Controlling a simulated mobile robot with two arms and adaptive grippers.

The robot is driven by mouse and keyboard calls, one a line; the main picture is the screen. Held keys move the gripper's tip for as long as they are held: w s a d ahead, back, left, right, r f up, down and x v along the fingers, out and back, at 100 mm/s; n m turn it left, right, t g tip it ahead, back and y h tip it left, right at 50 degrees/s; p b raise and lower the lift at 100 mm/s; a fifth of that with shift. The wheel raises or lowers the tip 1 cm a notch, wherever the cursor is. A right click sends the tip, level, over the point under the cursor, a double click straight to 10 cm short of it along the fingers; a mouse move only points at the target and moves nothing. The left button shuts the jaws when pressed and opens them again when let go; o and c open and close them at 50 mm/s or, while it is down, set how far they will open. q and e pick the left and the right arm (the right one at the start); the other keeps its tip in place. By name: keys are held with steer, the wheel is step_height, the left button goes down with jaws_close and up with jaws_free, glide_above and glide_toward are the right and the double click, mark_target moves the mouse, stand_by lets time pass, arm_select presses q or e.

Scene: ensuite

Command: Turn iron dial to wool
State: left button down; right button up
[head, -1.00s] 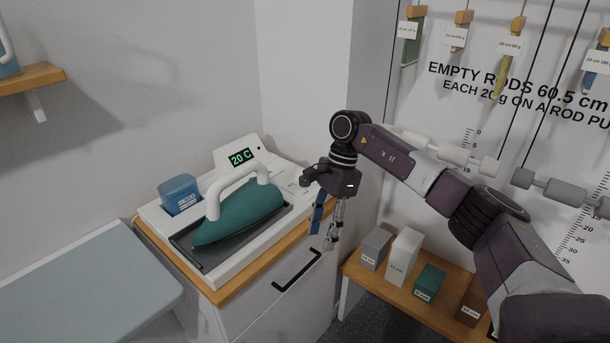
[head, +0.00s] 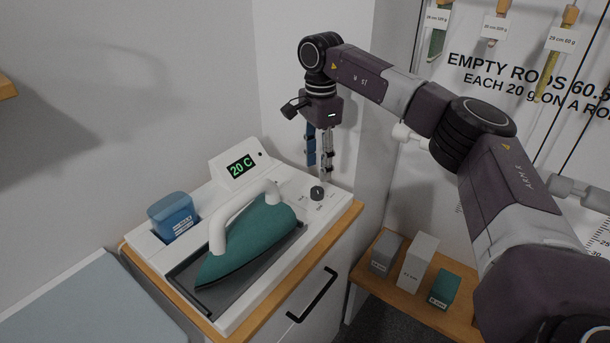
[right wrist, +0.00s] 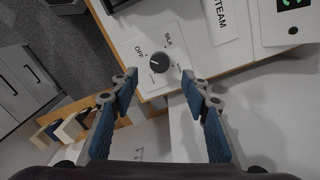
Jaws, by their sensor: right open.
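The iron dial is a small dark round knob (head: 317,193) at the back right of the white iron station (head: 230,325). In the right wrist view the dial (right wrist: 159,63) shows a light pointer mark, with the labels OFF and SILK legible beside it; other lettering there is too small to read. The teal iron (head: 250,235) with a white handle lies on its dark plate. My right gripper (head: 322,178) hangs fingers down just above the dial, open and empty. In the wrist view its fingertips (right wrist: 158,78) are apart, with the dial ahead between them. My left gripper is not in view.
A display reading 20 C (head: 240,167) stands behind the iron, and a blue water container (head: 173,216) sits at the left. A wall rises close behind the station. A low wooden shelf with several blocks (head: 418,262) is at the right.

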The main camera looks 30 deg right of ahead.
mark_target(318, 190)
steer(key=shift+w+f, duration=0.1)
steer(key=shift+w, duration=0.15)
steer(key=shift+f, duration=0.4)
steer(key=f, duration=0.1)
steer(key=s+f+p, duration=0.1)
steer(key=f, duration=0.1)
steer(key=shift+f, duration=0.3)
step_height(318, 190, down, 2)
steer(key=shift+w+f, duration=0.1)
steer(key=shift+w, duration=0.05)
steer(key=shift+f, duration=0.3)
steer(key=c, duration=1.2)
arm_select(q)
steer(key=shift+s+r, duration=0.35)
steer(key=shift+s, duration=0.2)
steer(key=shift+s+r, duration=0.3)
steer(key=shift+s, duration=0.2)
arm_select(e)
steer(key=shift+o, duration=0.2)
